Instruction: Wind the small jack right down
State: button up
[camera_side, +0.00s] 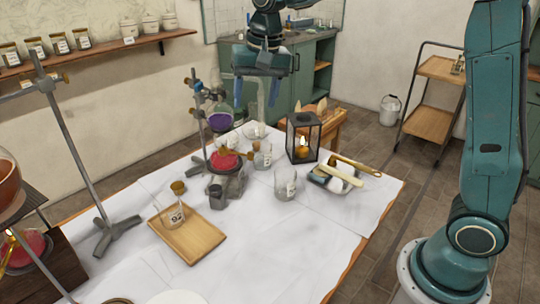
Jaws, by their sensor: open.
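A small dark grey stand (232,186), which looks like the small jack, is near the middle of the white-covered table. A rounded vessel with red contents (224,161) sits on top of it. Its winding knob and plates are too small to make out, so I cannot tell how high it is wound. My gripper (257,96) is at the top centre, fingers pointing down, open, with nothing seen held between them. It is above and behind the stand in the picture, well apart from it.
A clamp stand with a purple flask (220,121) rises behind the dark stand. A wooden board (197,243) with a corked jar, a glass beaker (285,184), a black candle lantern (303,137) and a tray of tools (335,180) surround it. The table's front is mostly clear.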

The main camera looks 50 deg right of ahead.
jog(key=w+a+f+m+g, duration=0.1)
jog(key=w+a+f+m, duration=0.1)
jog(key=w+f, duration=0.6)
jog(key=m+g, duration=0.1)
jog(key=m, duration=0.2)
send_over(215, 187)
notch_tip(215, 187, down, 9)
jog(key=shift+r, duration=0.2)
jog(key=shift+f, duration=0.1)
notch_tip(215, 187, down, 14)
jog(key=shift+s+r, duration=0.1)
jog(key=shift+r, duration=0.1)
jog(key=c, duration=1)
jog(key=shift+n, duration=0.3)
